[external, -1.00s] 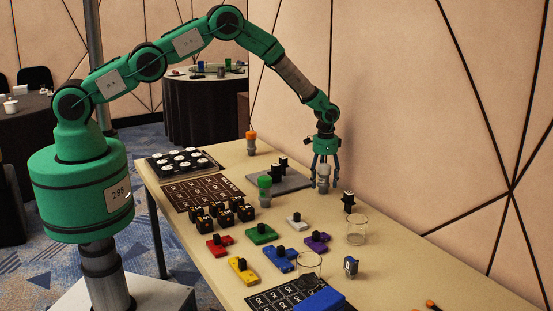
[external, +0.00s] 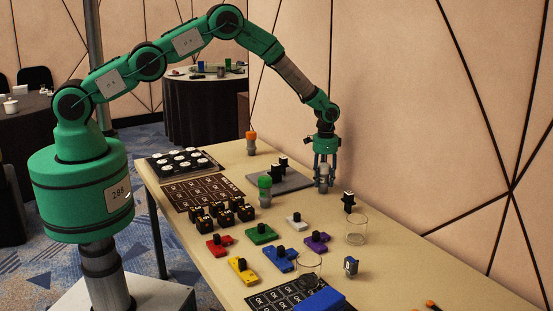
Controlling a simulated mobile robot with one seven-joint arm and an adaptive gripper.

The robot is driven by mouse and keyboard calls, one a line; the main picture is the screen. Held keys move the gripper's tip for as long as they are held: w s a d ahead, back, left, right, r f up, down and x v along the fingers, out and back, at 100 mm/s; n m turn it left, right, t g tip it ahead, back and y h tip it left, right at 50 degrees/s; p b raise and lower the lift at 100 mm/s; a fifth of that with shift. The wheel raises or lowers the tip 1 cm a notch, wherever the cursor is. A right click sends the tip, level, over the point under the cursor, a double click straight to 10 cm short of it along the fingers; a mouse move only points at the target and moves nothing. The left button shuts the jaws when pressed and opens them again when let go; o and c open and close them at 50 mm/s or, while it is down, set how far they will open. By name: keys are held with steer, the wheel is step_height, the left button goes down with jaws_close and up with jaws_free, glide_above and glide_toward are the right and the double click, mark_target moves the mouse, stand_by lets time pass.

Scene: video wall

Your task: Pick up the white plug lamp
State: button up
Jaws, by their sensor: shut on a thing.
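The white plug lamp (external: 323,184) stands upright near the back edge of the table, by the wall, with a pale top and grey body. My gripper (external: 324,170) points straight down over it. Its fingers are shut on the lamp's upper part and hide some of it. The lamp's lower part shows beneath the fingers. I cannot tell whether its base touches the table.
A grey board with black plugs (external: 278,180) is just left of the lamp. A green-topped lamp (external: 265,190) and an orange-topped lamp (external: 251,143) stand farther left. A black plug (external: 348,201) and a clear glass (external: 356,230) are at the right. Coloured blocks fill the front.

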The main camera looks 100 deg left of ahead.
mark_target(325, 164)
steer(key=shift+r, duration=0.6)
step_height(325, 164, up, 2)
steer(key=shift+w, duration=0.1)
steer(key=s+d+r, duration=0.1)
steer(key=s+d, duration=0.7)
steer(key=s, duration=0.5)
steer(key=shift+s+d+r+p, duration=0.15)
steer(key=shift+s+r+p, duration=0.1)
steer(key=shift+s+p, duration=0.15)
